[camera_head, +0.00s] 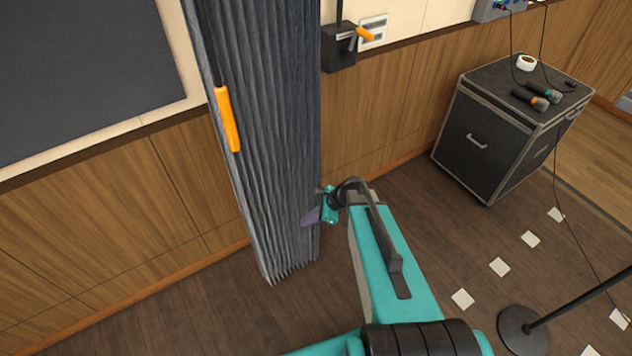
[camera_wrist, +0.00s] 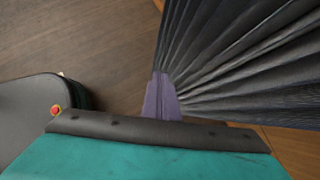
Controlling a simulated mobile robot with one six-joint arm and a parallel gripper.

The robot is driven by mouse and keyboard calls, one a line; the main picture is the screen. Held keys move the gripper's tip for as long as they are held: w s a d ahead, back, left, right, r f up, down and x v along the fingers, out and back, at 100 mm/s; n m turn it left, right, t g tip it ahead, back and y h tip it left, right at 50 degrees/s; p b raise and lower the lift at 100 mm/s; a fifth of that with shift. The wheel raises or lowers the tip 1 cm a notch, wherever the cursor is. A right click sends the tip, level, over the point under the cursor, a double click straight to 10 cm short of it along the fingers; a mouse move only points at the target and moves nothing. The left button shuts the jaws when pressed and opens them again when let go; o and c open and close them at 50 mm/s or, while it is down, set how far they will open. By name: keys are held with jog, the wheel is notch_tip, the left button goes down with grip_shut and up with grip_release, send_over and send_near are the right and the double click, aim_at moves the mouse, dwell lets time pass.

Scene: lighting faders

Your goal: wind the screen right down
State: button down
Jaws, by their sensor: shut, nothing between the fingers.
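A dark winch box (camera_head: 339,47) with an orange crank handle (camera_head: 365,34) is on the wall at the top centre, right of the grey pleated curtain (camera_head: 275,130). A dark flat panel (camera_head: 80,70) is on the wall at the upper left; I cannot tell whether it is the screen. My gripper (camera_head: 311,217) is low in front of the curtain's right edge, well below the crank. Its purple fingers show in the wrist view (camera_wrist: 161,98), shut and empty, close to the curtain folds (camera_wrist: 240,65). I cannot tell if they touch the cloth.
An orange pull grip (camera_head: 228,119) hangs in front of the curtain. A black case (camera_head: 505,125) with microphones (camera_head: 537,97) and a tape roll (camera_head: 526,63) stands at the right. A stand with a round base (camera_head: 523,330) is at the lower right. White floor marks (camera_head: 499,267) lie between.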

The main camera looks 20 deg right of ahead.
jog(key=s+f+n+g+h+b, duration=0.1)
jog(key=s+f+n, duration=0.4)
jog(key=s, duration=0.5)
jog(key=s+a+f+n+g+h+b, duration=0.1)
jog(key=s+f+n+g+h, duration=0.2)
jog(key=s+n, duration=0.7)
jog(key=s+a+f+n+g+h+b, duration=0.1)
jog(key=s+f+n+g+h+b, duration=0.1)
jog(key=s+f+n, duration=0.5)
jog(key=s+g+h, duration=0.1)
jog(key=s+g, duration=0.1)
jog(key=s, duration=0.2)
jog(key=shift+s+f+g, duration=0.25)
jog(key=shift+s+g, duration=0.05)
